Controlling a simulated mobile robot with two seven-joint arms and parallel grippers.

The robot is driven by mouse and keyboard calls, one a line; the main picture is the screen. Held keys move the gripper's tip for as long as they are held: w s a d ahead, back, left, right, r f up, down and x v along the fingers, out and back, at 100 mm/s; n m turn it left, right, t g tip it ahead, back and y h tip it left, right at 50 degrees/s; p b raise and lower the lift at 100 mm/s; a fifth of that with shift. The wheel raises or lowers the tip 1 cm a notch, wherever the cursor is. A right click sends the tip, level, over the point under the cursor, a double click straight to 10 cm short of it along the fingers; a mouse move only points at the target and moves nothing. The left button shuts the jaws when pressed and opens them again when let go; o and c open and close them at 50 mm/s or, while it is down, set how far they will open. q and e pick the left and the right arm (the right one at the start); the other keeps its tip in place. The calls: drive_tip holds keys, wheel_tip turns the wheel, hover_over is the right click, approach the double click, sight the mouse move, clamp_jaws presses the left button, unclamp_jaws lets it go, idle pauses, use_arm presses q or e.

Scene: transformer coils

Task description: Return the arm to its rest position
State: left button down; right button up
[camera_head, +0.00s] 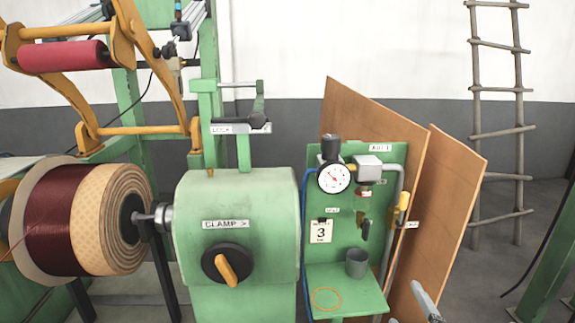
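Neither of my grippers shows clearly in the head view, and no arm comes in from the left. A light grey slanted metal piece (428,302) enters at the bottom edge, right of centre; I cannot tell what it belongs to. A green machine housing (262,205) labelled CLAMP stands in the middle, with a black round knob (212,263) that has an orange handle. A coil (82,218) of dark red wire and tan layers sits on a shaft left of the housing.
A green panel (383,212) carries a gauge (334,178), a yellow-handled valve (403,205) and a shelf with a grey cup (356,263). Brown boards (447,205) lean behind it. A ladder (496,132) stands against the wall. An orange frame (150,60) holds a red roller (65,56).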

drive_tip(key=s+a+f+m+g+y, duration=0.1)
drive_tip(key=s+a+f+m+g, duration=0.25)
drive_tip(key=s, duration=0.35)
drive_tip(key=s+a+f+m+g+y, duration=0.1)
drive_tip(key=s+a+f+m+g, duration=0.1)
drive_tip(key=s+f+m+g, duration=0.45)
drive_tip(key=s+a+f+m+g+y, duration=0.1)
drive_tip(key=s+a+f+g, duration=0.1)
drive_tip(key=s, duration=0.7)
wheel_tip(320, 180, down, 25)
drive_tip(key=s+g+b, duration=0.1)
drive_tip(key=b, duration=0.2)
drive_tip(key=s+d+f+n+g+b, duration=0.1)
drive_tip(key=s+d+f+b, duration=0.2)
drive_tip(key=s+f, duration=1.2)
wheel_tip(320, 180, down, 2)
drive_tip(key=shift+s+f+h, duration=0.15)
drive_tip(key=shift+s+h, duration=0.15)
